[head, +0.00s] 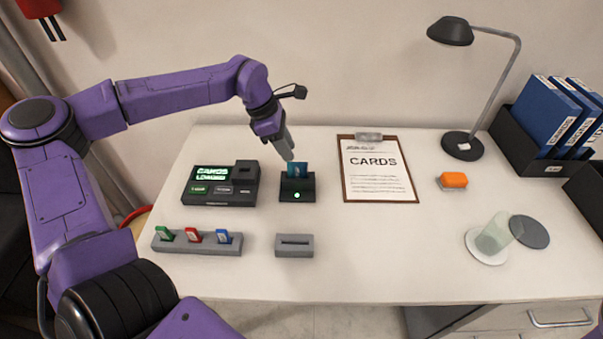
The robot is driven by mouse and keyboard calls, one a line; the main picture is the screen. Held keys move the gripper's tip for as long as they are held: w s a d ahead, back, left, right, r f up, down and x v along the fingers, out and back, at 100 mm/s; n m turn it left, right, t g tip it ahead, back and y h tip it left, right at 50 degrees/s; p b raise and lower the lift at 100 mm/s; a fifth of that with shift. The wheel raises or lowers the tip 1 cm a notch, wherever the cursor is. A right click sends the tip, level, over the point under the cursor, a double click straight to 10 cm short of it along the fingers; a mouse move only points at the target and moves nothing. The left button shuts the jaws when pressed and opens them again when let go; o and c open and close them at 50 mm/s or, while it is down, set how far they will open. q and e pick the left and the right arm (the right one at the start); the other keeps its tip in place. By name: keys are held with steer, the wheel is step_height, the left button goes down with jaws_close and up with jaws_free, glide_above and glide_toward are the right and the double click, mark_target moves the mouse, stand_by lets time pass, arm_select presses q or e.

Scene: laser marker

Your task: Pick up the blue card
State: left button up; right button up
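A blue card (297,170) stands upright in the slot of a small black device (297,189) with a green light, near the middle of the table. Only the card's upper part shows; its lower part is hidden in the device. My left gripper (288,156) points down just above and behind the card's top edge, slightly to its left. Its fingers appear side-on and overlap, so I cannot tell whether they are open or touch the card. My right gripper is out of view.
A black machine (218,198) with a green screen stands left of the device. In front are a grey holder (176,246) with green, red and blue pieces and an empty-looking grey slotted block (294,251). A clipboard (374,198), lamp (462,144) and glass (493,235) are right.

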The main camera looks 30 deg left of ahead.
mark_target(297, 167)
arm_select(q)
steer(key=x, duration=0.8)
steer(key=shift+a, duration=0.1)
steer(key=shift+s, duration=0.1)
jaws_close()
steer(key=shift+r, duration=0.1)
